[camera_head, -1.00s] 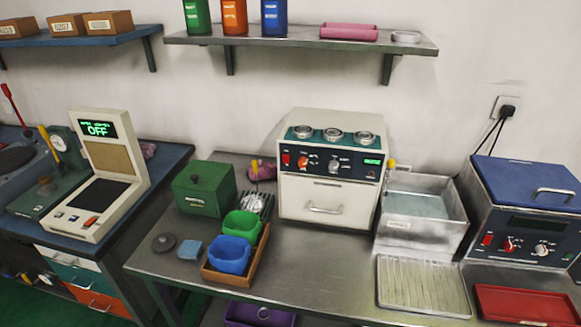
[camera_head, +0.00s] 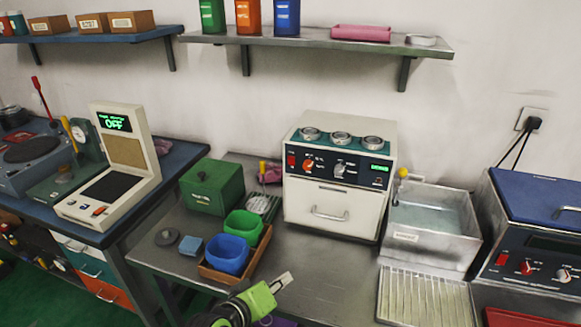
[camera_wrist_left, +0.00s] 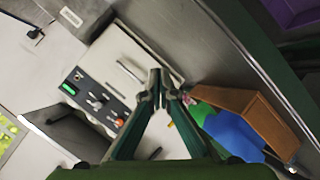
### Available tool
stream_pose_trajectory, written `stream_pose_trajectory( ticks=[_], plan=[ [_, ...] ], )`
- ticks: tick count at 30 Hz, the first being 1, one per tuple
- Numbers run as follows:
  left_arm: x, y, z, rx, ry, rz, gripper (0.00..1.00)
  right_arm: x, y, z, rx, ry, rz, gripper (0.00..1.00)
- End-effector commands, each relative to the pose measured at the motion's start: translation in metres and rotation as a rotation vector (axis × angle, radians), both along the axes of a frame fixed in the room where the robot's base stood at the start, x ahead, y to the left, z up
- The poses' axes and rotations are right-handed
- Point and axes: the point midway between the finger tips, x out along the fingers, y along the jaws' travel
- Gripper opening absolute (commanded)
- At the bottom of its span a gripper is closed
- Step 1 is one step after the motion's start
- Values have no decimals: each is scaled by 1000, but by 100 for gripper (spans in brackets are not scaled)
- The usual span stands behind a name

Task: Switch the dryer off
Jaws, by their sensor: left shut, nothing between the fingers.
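The white dryer (camera_head: 328,205) stands on the steel bench in the head view, with three metal rings on its top. Its dark panel has a lit green display (camera_head: 379,168), a red switch (camera_head: 292,160) at its left end and knobs beside it. The switch's exact position is too small to tell. The dryer panel also shows in the left wrist view (camera_wrist_left: 92,100). My left gripper (camera_head: 284,281) is low in front of the dryer, shut and empty, apart from it. Its fingers also show in the left wrist view (camera_wrist_left: 161,82). My right gripper is not in view.
A brown tray (camera_head: 228,282) with blue and green bins stands left of the dryer, near my left arm. A green box (camera_head: 212,190) is behind it. A metal basin (camera_head: 432,238) and a blue-lidded machine (camera_head: 535,255) stand to the right. Bare bench lies before the dryer.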

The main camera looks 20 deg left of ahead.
Motion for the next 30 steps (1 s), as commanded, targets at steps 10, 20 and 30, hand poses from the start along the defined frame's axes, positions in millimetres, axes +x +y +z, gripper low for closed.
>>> stream_pose_trajectory(
  ticks=[10,20,30],
  plan=[
    [96,49,129,-609,-358,296,0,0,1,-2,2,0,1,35],
    [109,69,157,-767,-440,361,0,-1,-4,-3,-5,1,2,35],
    [116,68,158,-762,-438,358,0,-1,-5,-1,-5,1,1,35]
  ],
)
